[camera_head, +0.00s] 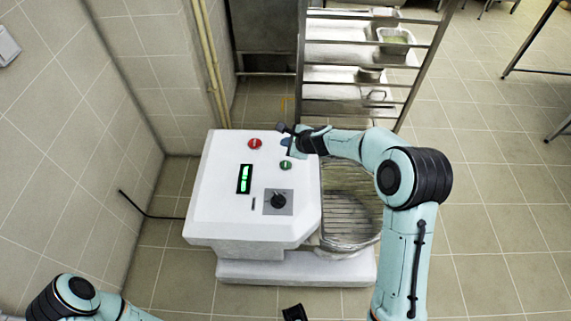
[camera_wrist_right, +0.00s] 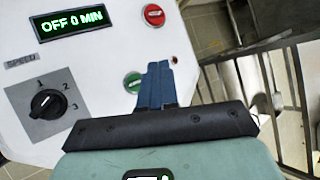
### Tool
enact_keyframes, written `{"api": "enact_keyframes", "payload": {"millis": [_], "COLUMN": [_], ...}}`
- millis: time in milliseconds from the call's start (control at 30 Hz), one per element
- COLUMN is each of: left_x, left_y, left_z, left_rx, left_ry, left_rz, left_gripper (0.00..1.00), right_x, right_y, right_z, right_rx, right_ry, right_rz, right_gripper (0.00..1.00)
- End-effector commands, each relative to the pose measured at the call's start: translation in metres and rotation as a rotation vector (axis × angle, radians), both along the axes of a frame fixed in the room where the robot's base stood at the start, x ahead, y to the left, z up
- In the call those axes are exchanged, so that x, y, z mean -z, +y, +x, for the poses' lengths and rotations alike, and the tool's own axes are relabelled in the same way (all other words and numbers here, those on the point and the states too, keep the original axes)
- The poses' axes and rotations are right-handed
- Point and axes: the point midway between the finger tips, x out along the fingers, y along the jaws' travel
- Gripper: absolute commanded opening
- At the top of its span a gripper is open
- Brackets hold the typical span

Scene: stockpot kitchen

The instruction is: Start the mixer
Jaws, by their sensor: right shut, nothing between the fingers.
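The white mixer (camera_head: 225,215) stands left of centre in the head view, with a wire bowl guard (camera_head: 345,205) on its right side. Its top has a red button (camera_head: 255,143), a green button (camera_head: 286,165), a display (camera_head: 245,179) and a black speed dial (camera_head: 278,199). In the wrist view the display (camera_wrist_right: 72,23) reads "OFF 0 MIN". My right gripper (camera_head: 286,142) is shut and empty over the panel. Its blue fingers (camera_wrist_right: 157,80) partly overlap the green button (camera_wrist_right: 132,82) in the wrist view; contact cannot be told.
A metal rack (camera_head: 350,58) with trays stands behind the mixer. A tiled wall (camera_head: 90,90) and yellowish pipes (camera_head: 212,60) are at the left. A black cable (camera_head: 150,212) runs from the mixer to the wall.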

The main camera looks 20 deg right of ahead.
Motion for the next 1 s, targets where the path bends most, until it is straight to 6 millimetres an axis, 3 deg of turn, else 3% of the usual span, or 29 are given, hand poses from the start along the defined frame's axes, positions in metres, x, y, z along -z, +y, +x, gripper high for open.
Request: {"api": "enact_keyframes", "payload": {"millis": [333, 600, 1000], "left_x": [0.039, 0.065, 0.068], "left_y": [0.000, 0.001, 0.000], "left_z": [-0.012, 0.000, 0.003], "left_rx": [0.000, -0.011, -0.013], "left_ry": [0.015, -0.032, -0.044], "left_rz": [0.000, 0.008, 0.009], "left_gripper": [0.00, 0.00, 0.00], "right_x": [0.045, 0.080, 0.083], "right_y": [0.000, 0.000, 0.000], "right_z": [-0.001, -0.001, 0.000], "right_rx": [0.000, 0.000, 0.000], "right_ry": [0.003, 0.001, 0.000], "right_rz": [0.001, 0.000, 0.000], "right_gripper": [0.00, 0.00, 0.00]}}
